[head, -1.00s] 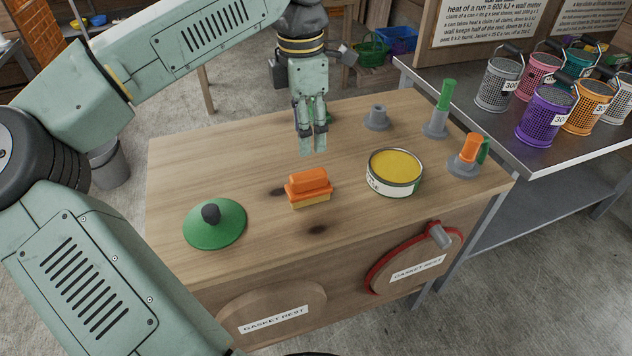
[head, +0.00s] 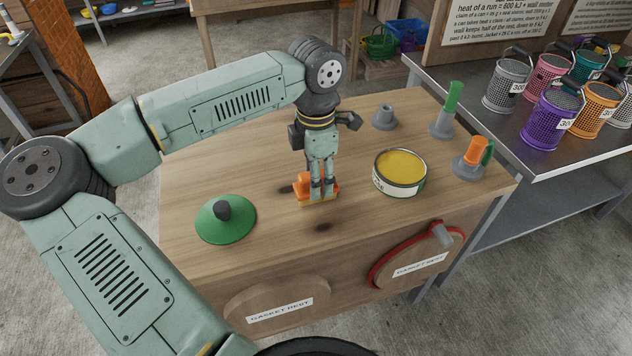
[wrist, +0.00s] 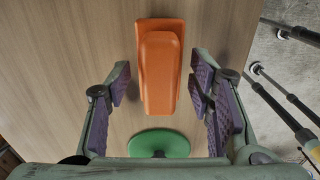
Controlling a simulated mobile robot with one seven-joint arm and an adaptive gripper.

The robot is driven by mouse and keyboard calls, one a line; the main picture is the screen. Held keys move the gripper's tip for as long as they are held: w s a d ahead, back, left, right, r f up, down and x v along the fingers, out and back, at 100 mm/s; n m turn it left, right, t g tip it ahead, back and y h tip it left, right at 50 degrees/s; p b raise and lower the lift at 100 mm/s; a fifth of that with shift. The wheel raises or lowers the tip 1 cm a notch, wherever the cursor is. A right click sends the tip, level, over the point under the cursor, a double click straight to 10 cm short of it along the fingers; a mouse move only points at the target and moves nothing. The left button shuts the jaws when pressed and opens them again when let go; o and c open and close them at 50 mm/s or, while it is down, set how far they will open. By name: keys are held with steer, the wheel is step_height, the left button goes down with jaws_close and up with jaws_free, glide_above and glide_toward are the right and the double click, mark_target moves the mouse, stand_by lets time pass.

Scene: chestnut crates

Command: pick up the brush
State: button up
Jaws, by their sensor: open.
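The brush, an orange-handled block (head: 304,184) with yellowish bristles below, lies on the wooden bench. My gripper (head: 322,197) is low over it in the head view and hides part of it. In the wrist view the orange brush (wrist: 159,70) is upright in the picture, and its lower end reaches between the fingers. The head view does not show whether the fingertips touch the brush.
A green cone-shaped lid (head: 226,219) with a black knob is left of the brush. An open tin of yellow stuff (head: 400,173) stands to the right. Grey-based posts with green (head: 452,97) and orange (head: 476,151) tops stand farther right.

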jaws_close()
stand_by(0.6)
